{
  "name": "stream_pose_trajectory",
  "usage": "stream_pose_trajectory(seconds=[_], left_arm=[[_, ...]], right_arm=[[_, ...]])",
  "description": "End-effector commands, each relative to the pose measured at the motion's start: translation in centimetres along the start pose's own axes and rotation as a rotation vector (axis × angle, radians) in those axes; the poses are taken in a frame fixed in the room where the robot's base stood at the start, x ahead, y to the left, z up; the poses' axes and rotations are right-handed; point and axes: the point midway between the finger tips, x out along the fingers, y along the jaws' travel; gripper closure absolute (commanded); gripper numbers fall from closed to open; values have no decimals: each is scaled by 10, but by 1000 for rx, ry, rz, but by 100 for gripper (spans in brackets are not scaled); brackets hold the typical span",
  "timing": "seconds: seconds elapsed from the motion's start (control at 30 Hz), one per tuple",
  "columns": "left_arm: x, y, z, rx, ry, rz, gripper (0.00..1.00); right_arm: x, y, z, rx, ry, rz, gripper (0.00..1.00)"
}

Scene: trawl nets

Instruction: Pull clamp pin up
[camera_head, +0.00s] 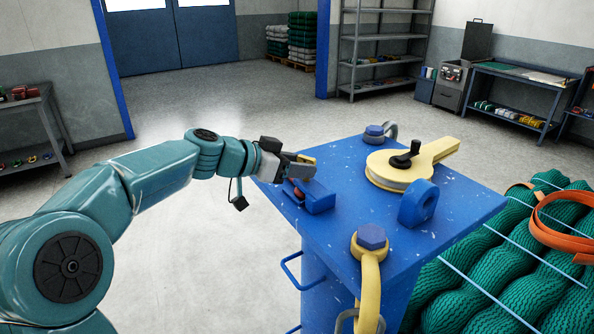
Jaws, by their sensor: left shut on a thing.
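A small blue clamp bracket (318,200) stands at the left edge of the blue stand's top (345,160). A small red-orange part (298,193) shows in it. My left gripper (303,167) reaches in from the left, just above the bracket. Its jaws are shut on the clamp pin, which the fingers mostly hide. I cannot tell how far the pin sits in or out of the bracket. My right gripper is not in view.
A yellow block with a handle (410,165), a blue lug (418,203) and bolted shackles (371,240) crowd the stand's top. Green nets (500,265) with an orange strap lie at right. Shelves and benches stand farther back. The floor at left is clear.

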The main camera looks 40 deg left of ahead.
Motion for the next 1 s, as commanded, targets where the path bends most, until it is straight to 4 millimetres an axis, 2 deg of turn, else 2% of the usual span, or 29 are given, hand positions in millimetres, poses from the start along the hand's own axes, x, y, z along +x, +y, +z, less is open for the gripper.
stream_pose_trajectory(seconds=[0.03, 0.1, 0.37, 0.4, 0.43, 0.77, 0.87, 1.0], left_arm=[[-4, 0, -10, 3, 5, -3, 100], [-6, 0, -14, 2, 3, -3, 100], [-8, -1, -17, 0, 7, -6, 100], [-8, -1, -17, 0, 7, -7, 52], [-8, -1, -17, 0, 8, -7, 48], [-10, -1, -15, 0, 4, -5, 48], [-22, -1, -13, 1, 5, -8, 48], [-54, -1, -12, 2, 7, -11, 48]], right_arm=[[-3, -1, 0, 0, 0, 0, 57], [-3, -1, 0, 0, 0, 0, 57], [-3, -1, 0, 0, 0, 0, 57], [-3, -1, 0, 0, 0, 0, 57], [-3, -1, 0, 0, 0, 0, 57], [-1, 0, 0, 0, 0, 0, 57], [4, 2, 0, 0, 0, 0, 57], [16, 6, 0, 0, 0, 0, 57]])
